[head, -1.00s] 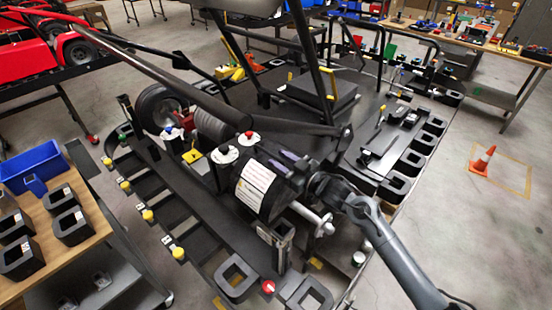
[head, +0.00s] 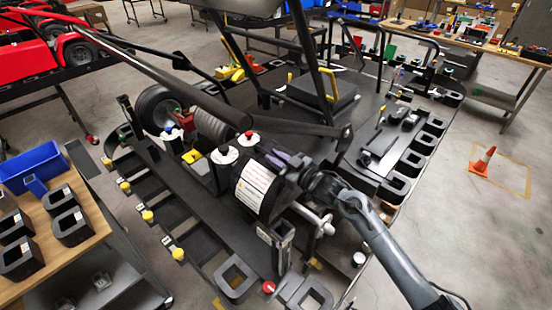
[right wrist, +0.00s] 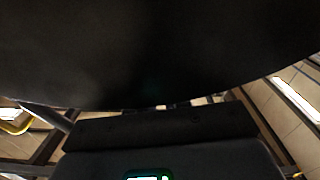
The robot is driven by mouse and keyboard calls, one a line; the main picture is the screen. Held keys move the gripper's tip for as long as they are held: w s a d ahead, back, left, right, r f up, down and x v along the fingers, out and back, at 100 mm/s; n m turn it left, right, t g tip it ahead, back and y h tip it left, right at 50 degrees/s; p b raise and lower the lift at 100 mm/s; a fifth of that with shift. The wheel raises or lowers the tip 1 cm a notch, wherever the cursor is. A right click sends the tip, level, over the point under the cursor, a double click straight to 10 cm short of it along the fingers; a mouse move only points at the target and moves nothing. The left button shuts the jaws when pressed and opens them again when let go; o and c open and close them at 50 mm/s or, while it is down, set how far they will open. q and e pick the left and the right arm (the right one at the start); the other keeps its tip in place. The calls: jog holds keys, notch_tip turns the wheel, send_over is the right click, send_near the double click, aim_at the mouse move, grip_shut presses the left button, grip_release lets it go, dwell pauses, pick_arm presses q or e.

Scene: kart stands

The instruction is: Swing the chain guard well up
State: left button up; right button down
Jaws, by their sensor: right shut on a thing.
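The chain guard (head: 254,187) is the black curved cover with a white printed label, in the middle of the head view at the rear of the kart. My right gripper (head: 279,160) comes in from the lower right, its purple-tipped fingers at the guard's upper right edge. It is shut on the guard; the exact contact is partly hidden by the hand. In the right wrist view a large dark surface fills the top, too close and dark to identify. My left gripper is not in view.
Kart frame tubes (head: 160,70) and a black wheel (head: 160,108) lie left of and behind the guard. A black slotted stand surrounds it. A wooden bench (head: 92,240) with black bins is at left.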

jog(key=w+d+r+m, duration=0.1)
jog(key=w+d+r+m+p, duration=0.1)
jog(key=r, duration=0.1)
jog(key=shift+w+d, duration=0.15)
jog(key=shift+d, duration=0.15)
jog(key=w+d+r+m, duration=0.1)
jog(key=w+d+m, duration=0.1)
jog(key=d, duration=0.1)
jog(key=shift+w+r, duration=0.35)
jog(key=shift+r, duration=0.05)
